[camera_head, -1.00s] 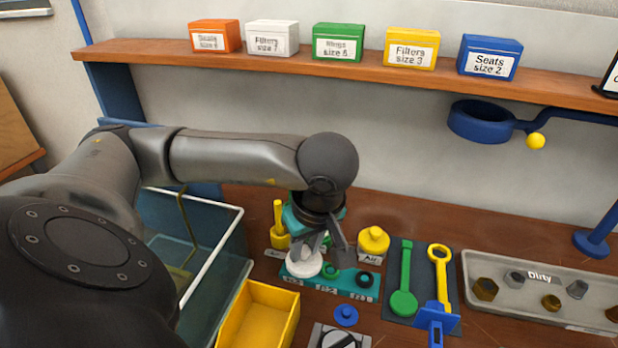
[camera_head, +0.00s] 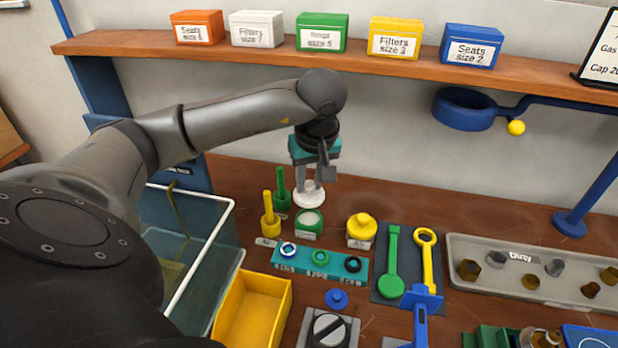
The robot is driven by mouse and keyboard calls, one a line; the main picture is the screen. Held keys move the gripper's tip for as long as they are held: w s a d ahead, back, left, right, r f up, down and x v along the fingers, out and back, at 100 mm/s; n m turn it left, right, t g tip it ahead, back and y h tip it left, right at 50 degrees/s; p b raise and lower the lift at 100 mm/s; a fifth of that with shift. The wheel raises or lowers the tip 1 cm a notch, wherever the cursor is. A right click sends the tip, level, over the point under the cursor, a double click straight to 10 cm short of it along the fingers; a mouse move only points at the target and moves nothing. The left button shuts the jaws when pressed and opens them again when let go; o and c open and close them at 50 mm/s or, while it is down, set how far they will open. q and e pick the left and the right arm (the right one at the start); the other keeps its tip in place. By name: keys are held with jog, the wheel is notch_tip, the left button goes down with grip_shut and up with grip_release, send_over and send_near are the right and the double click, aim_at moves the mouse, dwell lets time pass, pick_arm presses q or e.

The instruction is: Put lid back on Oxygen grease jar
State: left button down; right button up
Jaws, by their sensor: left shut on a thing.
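My left gripper (camera_head: 311,184) is shut on a round white lid (camera_head: 309,196) and holds it roughly level, fingers pointing down. The lid appears just behind and above a green jar (camera_head: 308,226), apart from it in the picture; its exact height is hard to tell. The green jar stands upright on the bench with its pale round top uncovered. Its label is too small to read, so I cannot confirm that it is the oxygen one. My right gripper is not in view.
A yellow jar (camera_head: 361,230) with its lid on stands to the right. Green (camera_head: 281,191) and yellow (camera_head: 269,218) brush-like tools stand left. A teal ring holder (camera_head: 335,273) lies in front. A yellow bin (camera_head: 252,310) and glass tank (camera_head: 207,262) are left; a shelf (camera_head: 330,64) runs above.

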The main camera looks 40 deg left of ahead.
aim_at(310, 195)
pick_arm(q)
jog(key=shift+f+b, duration=1.9)
jog(key=shift+f, duration=0.8)
jog(key=shift+f+b, duration=0.15)
jog(key=shift+b, duration=0.15)
jog(key=shift+c, duration=0.5)
grip_release()
dwell(0.4)
jog(key=shift+r+p, duration=2.7)
jog(key=shift+r, duration=0.85)
